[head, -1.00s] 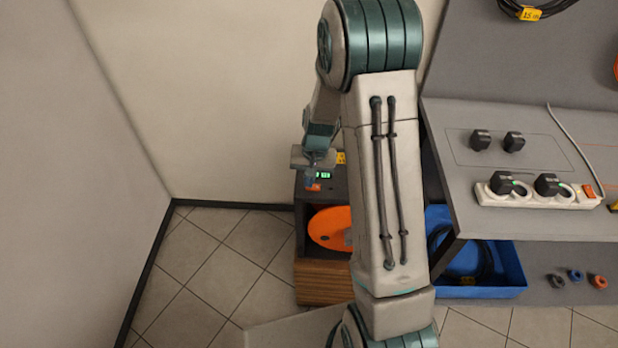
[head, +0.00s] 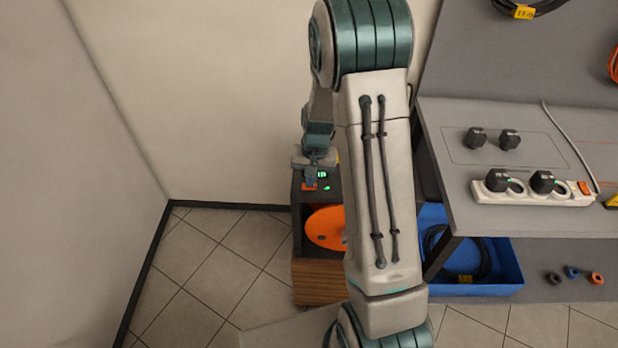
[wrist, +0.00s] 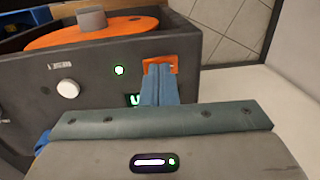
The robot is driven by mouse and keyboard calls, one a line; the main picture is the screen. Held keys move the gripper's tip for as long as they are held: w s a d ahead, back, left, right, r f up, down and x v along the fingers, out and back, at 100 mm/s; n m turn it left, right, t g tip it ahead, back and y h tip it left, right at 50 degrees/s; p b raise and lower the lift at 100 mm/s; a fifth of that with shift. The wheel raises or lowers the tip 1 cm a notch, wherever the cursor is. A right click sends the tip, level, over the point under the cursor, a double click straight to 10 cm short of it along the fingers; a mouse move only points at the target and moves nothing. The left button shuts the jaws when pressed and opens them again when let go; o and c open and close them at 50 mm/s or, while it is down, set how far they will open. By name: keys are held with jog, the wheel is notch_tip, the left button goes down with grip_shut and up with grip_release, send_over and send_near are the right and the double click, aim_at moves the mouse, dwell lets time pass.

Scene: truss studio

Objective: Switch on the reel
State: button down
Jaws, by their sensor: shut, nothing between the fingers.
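The reel is an orange disc (head: 326,228) in a dark box with a wood-look side (head: 317,282), partly hidden by my arm. The disc also shows at the top of the wrist view (wrist: 92,33). The box's dark panel carries an orange rocker switch (wrist: 160,63), a lit green lamp (wrist: 119,70), a white knob (wrist: 68,88) and a green display (head: 322,174), which my gripper partly covers in the wrist view. My gripper (wrist: 160,68) is shut and empty, its blue fingertips over the orange switch. I cannot tell whether they touch it.
A grey bench right of my arm holds a white power strip (head: 534,193) with black plugs. A blue crate (head: 490,288) with coiled black cable stands below it. Several small rings lie on the lower shelf. Bare walls and open tiled floor (head: 205,255) lie to the left.

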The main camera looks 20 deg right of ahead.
aim_at(304, 186)
notch_tip(304, 186, up, 14)
jog(key=a+p, duration=0.1)
jog(key=shift+w+a, duration=0.3)
jog(key=shift+a, duration=0.05)
dwell(0.6)
jog(key=s+r+n+t, duration=0.1)
jog(key=s+r, duration=0.2)
jog(key=s, duration=0.4)
jog(key=s+r+n+t, duration=0.1)
jog(key=s+r, duration=0.2)
jog(key=s, duration=0.4)
jog(key=s+a+r+n+t+h, duration=0.1)
jog(key=s+r+n, duration=0.1)
jog(key=s, duration=0.5)
jog(key=shift+v, duration=0.75)
jog(key=shift+s+a, duration=0.1)
jog(key=shift+s, duration=0.05)
